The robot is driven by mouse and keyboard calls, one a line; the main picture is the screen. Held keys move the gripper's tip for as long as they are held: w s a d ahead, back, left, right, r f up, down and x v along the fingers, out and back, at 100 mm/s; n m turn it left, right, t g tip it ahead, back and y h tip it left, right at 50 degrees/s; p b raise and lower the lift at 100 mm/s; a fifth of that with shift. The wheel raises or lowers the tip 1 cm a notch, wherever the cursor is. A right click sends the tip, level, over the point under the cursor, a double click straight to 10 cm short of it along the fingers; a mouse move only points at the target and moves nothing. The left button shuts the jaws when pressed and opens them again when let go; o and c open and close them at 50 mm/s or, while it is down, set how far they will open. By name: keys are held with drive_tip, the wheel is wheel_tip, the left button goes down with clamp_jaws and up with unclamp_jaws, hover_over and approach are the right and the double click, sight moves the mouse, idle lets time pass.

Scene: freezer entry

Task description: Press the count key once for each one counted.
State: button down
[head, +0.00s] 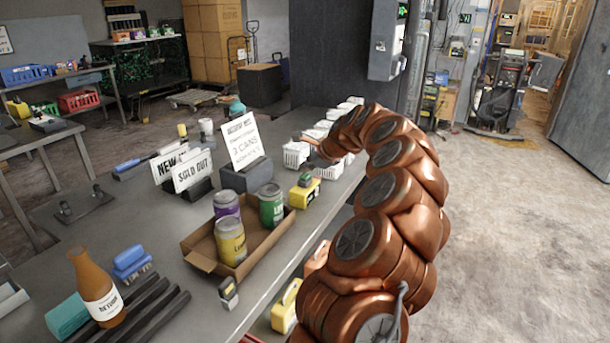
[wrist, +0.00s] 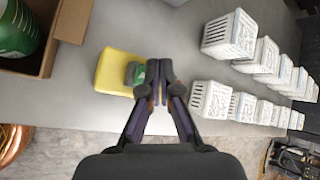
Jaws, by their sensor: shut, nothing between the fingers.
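A yellow counter box (head: 304,193) stands on the grey table, right of an open cardboard box (head: 204,262). In the wrist view the yellow counter (wrist: 113,72) has a grey block with a green key (wrist: 139,73) on its right side. The cardboard box holds a purple can (head: 227,205), a green can (head: 271,206) and a yellow can (head: 230,243). A white sign (head: 243,142) behind it reads "3 CANS" among other, unclear words. My gripper (wrist: 160,70) is shut and empty, its tips beside the key in the picture. I cannot tell whether they touch.
Two rows of white baskets (wrist: 229,35) stand right of my gripper. "Sold out" (head: 193,171) and other signs stand at the left. Floor (head: 500,230) right of the table is clear.

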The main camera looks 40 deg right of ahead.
sight(306, 176)
drive_tip(key=shift+r, duration=0.3)
drive_tip(key=shift+r, duration=0.1)
drive_tip(key=shift+r+p, duration=1.3)
drive_tip(key=shift+r, duration=1.1)
